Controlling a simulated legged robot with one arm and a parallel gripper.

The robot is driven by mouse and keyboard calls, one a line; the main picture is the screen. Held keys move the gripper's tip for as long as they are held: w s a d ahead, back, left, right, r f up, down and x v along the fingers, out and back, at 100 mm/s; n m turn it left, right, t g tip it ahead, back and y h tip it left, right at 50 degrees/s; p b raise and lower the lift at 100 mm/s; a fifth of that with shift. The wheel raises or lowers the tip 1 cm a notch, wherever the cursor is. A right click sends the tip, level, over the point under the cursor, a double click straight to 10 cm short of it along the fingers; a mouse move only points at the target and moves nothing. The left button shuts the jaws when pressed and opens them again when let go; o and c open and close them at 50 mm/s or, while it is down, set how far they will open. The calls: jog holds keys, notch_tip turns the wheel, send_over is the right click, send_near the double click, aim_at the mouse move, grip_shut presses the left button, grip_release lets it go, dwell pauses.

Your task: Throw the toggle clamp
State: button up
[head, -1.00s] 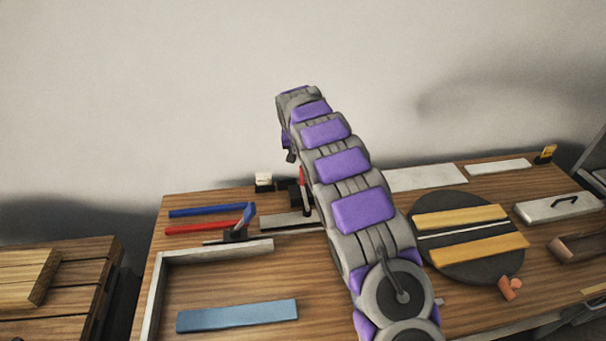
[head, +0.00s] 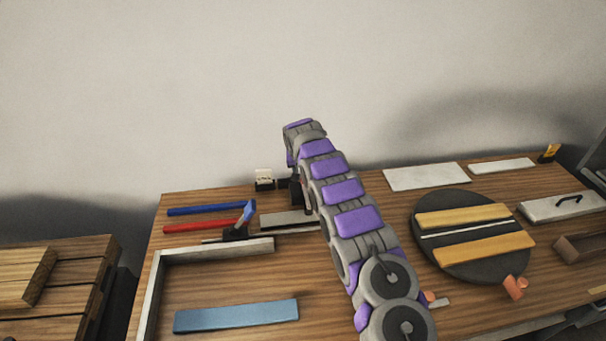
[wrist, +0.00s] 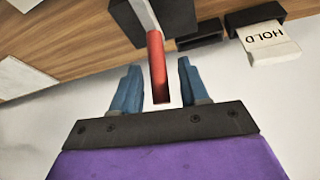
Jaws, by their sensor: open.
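The toggle clamp's red handle (wrist: 156,65) shows in the wrist view, on a pale metal lever that runs up to a dark block (wrist: 165,15). My gripper (wrist: 158,66) is open, with one blue finger on each side of the red handle. I see gaps between the handle and both fingers. In the head view, my arm covers most of the clamp, and only its dark block (head: 296,190) shows clearly just left of the arm. The fingers are hidden in the head view.
A card reading HOLD (wrist: 268,42) stands beside the clamp, next to a dark open holder (wrist: 200,36). Left of my arm are a blue bar (head: 211,209), a red bar (head: 200,226) and a tool with a blue handle (head: 246,214). A round dark disc (head: 470,249) lies to the right.

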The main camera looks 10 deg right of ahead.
jog(key=shift+x, duration=1)
grip_shut()
